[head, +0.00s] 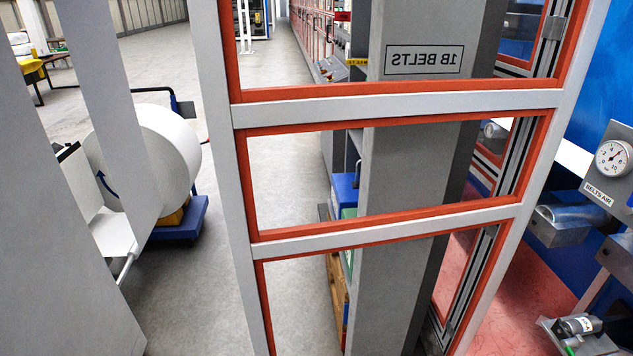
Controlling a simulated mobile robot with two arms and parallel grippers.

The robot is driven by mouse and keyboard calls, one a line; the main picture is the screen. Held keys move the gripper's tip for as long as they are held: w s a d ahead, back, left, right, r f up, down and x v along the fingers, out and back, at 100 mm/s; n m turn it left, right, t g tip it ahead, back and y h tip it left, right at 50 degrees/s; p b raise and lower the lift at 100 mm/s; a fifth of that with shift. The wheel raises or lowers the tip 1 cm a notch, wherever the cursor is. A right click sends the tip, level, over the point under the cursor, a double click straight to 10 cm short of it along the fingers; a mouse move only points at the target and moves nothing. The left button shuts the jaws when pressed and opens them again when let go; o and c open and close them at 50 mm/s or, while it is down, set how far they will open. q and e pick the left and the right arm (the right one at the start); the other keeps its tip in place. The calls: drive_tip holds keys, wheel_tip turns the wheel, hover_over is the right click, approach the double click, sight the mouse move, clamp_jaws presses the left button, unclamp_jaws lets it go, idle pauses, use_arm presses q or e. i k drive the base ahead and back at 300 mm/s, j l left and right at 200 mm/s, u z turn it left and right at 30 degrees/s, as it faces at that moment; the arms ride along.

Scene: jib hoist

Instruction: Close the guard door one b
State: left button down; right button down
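A tall guard door panel (400,108) with a pale grey frame, red-orange inner edging and clear openings stands close in front of me, across the middle and right. I cannot tell which guard door it is, or whether it is latched. A grey post (415,180) shows through it, with a label (424,61) reading "1B BELTS" in mirrored letters. A small metal fitting (553,27) sits at the panel's upper right edge. No handle is clear to me. Neither of my grippers is in view.
Wide grey uprights stand close at the left. Beyond them, a large white roll (165,150) rests by a blue cart (180,220). Open grey floor (195,290) lies between. At right are a gauge (612,158) marked "BELTS AIR", machine parts and red floor (535,300).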

sight(233, 113)
drive_tip(key=i+j+u, duration=0.2)
drive_tip(key=j+u, duration=0.2)
drive_tip(key=i+j+u, duration=0.25)
drive_tip(key=u, duration=0.2)
drive_tip(key=i+j+u, duration=0.4)
drive_tip(key=i+z, duration=0.3)
drive_tip(key=i+j+z, duration=0.2)
drive_tip(key=i+z, duration=0.3)
drive_tip(key=z, duration=0.3)
drive_tip(key=i+z, duration=0.15)
drive_tip(key=z, duration=0.25)
drive_tip(key=i+j+z, duration=0.1)
drive_tip(key=z, duration=0.35)
drive_tip(key=i+j+z, duration=0.15)
drive_tip(key=z, duration=0.3)
drive_tip(key=i+j+z, duration=0.1)
drive_tip(key=z, duration=0.35)
drive_tip(key=i+j+z, duration=0.15)
drive_tip(key=z, duration=0.3)
drive_tip(key=i+j+z, duration=0.1)
drive_tip(key=j+z, duration=0.3)
drive_tip(key=i+j+z, duration=0.1)
drive_tip(key=j+z, duration=0.2)
drive_tip(key=z, duration=0.15)
drive_tip(key=j+z, duration=0.4)
